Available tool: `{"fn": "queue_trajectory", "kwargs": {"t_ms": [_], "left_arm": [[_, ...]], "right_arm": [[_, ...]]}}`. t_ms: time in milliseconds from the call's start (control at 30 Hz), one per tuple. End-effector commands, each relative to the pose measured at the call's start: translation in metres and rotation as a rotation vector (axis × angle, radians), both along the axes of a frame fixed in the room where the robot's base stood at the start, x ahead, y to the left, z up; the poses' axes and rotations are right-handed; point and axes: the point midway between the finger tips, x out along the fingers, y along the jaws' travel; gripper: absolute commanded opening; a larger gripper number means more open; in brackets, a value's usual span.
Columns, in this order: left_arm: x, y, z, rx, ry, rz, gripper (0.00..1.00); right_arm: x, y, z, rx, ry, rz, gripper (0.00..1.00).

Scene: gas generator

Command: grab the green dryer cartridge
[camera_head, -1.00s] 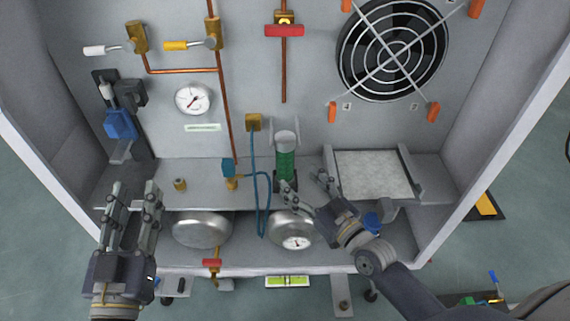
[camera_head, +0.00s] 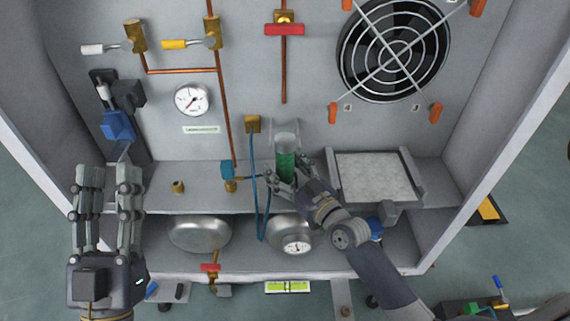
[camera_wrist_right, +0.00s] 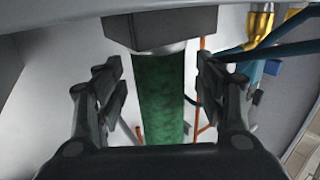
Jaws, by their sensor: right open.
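The green dryer cartridge (camera_head: 286,162) stands upright at the middle of the cabinet shelf, with a clear upper part and a holder around it. My right gripper (camera_head: 284,180) is at the cartridge's lower half. In the right wrist view, the cartridge (camera_wrist_right: 161,95) lies between the two open fingers of the right gripper (camera_wrist_right: 160,90), with a gap visible on each side. My left gripper (camera_head: 106,185) is open and empty at the left front of the cabinet, well away from the cartridge.
A blue hose (camera_head: 254,165) hangs just left of the cartridge from a brass fitting (camera_head: 252,124). A white filter panel (camera_head: 373,176) sits to the right. Round silver tanks (camera_head: 200,234) lie below the shelf. A fan (camera_head: 393,50) is on the back wall.

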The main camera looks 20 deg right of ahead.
Motion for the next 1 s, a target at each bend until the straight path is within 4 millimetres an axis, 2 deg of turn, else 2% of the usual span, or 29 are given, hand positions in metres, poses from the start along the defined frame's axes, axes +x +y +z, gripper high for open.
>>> {"fn": "queue_trajectory", "kwargs": {"t_ms": [67, 333, 800, 1000], "left_arm": [[0.000, 0.000, 0.000, 0.000, 0.001, 0.000, 0.35], [0.000, 0.000, 0.000, 0.001, 0.002, 0.000, 0.35], [0.003, -0.001, -0.002, 0.007, 0.024, 0.001, 0.35], [0.016, -0.001, -0.022, 0.040, 0.143, 0.007, 0.35]], "right_arm": [[0.000, 0.000, 0.000, 0.000, 0.000, 0.000, 0.64], [0.000, 0.000, 0.000, 0.000, 0.000, 0.000, 0.05], [0.000, 0.000, 0.005, 0.000, -0.004, -0.001, 0.05], [0.000, 0.000, 0.014, 0.001, -0.005, -0.001, 0.05]]}}
